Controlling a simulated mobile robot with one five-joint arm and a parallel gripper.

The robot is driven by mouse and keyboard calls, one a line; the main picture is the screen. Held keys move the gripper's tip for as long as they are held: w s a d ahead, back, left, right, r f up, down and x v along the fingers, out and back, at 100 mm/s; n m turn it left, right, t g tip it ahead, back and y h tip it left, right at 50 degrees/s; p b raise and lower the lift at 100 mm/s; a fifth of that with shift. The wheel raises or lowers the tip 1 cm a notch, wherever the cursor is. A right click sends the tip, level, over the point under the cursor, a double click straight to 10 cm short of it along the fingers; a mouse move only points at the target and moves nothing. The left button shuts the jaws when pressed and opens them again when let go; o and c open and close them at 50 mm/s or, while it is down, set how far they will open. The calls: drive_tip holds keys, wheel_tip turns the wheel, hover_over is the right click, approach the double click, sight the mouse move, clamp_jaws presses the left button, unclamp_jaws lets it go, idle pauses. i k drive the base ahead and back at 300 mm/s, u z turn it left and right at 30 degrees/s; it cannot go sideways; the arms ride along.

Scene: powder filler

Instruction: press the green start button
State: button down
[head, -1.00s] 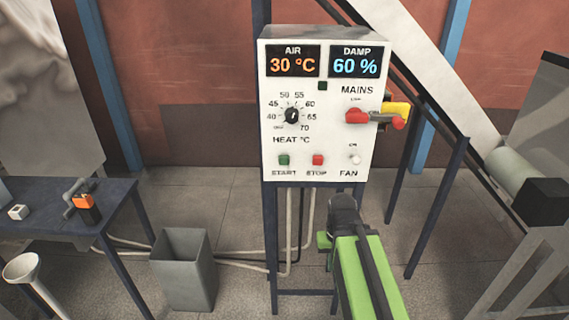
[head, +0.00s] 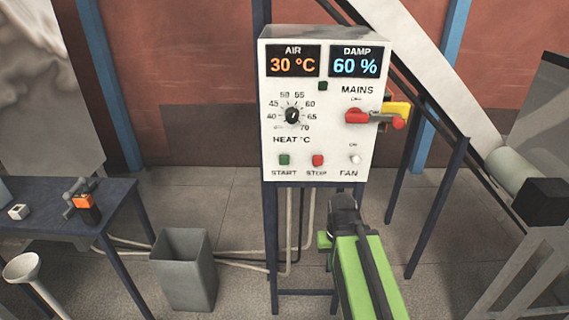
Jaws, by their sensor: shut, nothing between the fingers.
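My green arm comes up from the bottom, right of centre. At its far end my dark gripper (head: 342,208) is shut and empty, below the panel's lower edge and to the right of the start button. Its fingertips are hard to make out from behind.
The red stop button (head: 318,160) is just right of start, and the white fan button (head: 355,159) is farther right. The heat knob (head: 292,115) and red mains handle (head: 357,116) are above. A grey bin (head: 184,270) and table (head: 110,205) stand left.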

sight(283, 160)
drive_tip(key=u, duration=0.4)
drive_tip(key=k, duration=1.3)
drive_tip(key=u, duration=1.2)
drive_tip(key=i, duration=1.2)
drive_tip(key=z, duration=0.35)
drive_tip(key=i, duration=1.15)
drive_tip(key=z, duration=0.6)
